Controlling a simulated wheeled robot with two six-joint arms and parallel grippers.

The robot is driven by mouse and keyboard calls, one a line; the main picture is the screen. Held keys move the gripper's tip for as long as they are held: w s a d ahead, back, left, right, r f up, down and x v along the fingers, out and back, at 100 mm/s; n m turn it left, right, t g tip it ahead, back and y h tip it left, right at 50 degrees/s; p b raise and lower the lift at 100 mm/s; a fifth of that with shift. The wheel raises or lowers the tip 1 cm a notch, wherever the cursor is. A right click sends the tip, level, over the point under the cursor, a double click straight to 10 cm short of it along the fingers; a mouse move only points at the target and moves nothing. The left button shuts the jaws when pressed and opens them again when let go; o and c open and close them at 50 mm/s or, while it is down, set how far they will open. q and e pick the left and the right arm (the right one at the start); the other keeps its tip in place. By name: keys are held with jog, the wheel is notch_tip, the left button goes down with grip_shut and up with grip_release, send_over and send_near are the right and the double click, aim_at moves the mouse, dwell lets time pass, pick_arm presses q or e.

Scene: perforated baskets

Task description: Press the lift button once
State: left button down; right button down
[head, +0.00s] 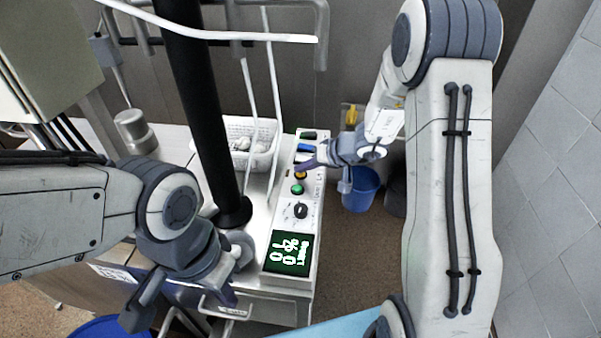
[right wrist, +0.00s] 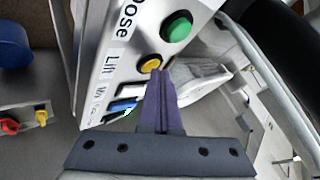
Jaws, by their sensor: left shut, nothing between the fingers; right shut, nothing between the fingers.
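The lift button is a yellow round button (right wrist: 150,62) beside the "Lift" label on the white control panel (right wrist: 105,45). In the head view the yellow button (head: 300,174) is partly covered by my right gripper. My right gripper (head: 302,166) is shut and empty, its purple fingertips (right wrist: 160,74) right at the button's edge in the right wrist view. I cannot tell whether they touch it. My left gripper (head: 135,318) is shut and empty, low at the left in front of the bench.
A green button (right wrist: 177,27) sits beside the yellow one. A black knob (head: 301,211) and a green-lit display (head: 289,254) are nearer on the panel. A white perforated basket (head: 262,128) stands left of the panel, near a black column (head: 205,110). A blue bucket (head: 361,190) stands right.

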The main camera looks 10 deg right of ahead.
aim_at(304, 177)
jog(key=shift+r, duration=0.1)
dwell(0.3)
jog(key=shift+r, duration=0.75)
notch_tip(304, 177, up, 5)
jog(key=p, duration=0.2)
jog(key=shift+p, duration=0.35)
dwell(0.5)
